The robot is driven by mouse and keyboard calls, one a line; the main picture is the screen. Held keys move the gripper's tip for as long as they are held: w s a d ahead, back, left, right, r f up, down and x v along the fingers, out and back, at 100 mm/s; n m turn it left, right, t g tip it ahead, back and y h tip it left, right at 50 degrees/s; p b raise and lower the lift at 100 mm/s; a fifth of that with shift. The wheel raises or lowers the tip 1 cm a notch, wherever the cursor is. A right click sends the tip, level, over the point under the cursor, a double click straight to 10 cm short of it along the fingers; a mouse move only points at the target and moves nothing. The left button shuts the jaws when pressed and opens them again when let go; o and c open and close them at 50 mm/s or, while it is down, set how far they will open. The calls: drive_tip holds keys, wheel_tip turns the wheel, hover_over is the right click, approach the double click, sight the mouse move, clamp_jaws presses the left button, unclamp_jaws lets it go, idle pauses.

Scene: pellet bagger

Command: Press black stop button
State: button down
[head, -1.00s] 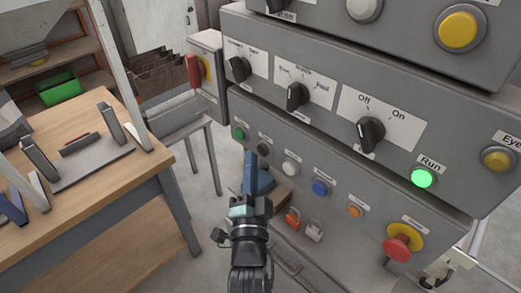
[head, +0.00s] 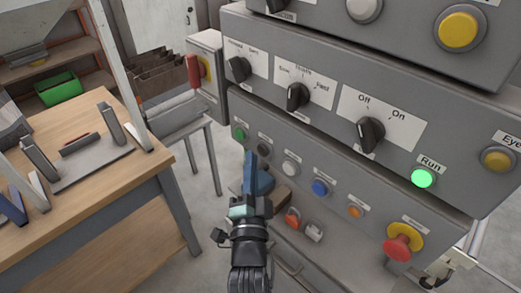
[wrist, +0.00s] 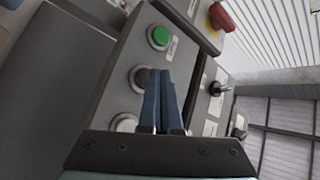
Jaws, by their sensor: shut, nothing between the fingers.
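The black button (head: 264,149) sits on the lower row of the grey control panel, between a green button (head: 239,133) and a white button (head: 291,168). It also shows in the wrist view (wrist: 139,78), its right side partly covered by my fingers. My gripper (head: 251,157) is shut and empty, its blue fingers close together and pointing at the panel. In the head view the fingertips are just below and left of the black button. I cannot tell whether they touch it. The wrist view shows the fingertips (wrist: 164,74) over the button's right edge.
Rotary switches (head: 298,96) stick out of the panel above. A blue button (head: 320,187), an orange button (head: 355,211) and a red mushroom button (head: 402,243) lie further right. A lit green Run button (head: 423,178) is at right. A wooden bench (head: 100,180) stands left.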

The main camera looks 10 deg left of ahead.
drive_tip(key=shift+w+d+r+p, duration=0.1)
drive_tip(key=shift+w+d+p, duration=0.2)
drive_tip(key=shift+p, duration=0.5)
drive_tip(key=shift+w+d+p, duration=0.1)
drive_tip(key=shift+w+p, duration=0.25)
drive_tip(key=shift+p, duration=0.15)
idle(0.5)
drive_tip(key=shift+s+a+b, duration=0.4)
drive_tip(key=shift+s+b, duration=0.25)
drive_tip(key=shift+b, duration=0.5)
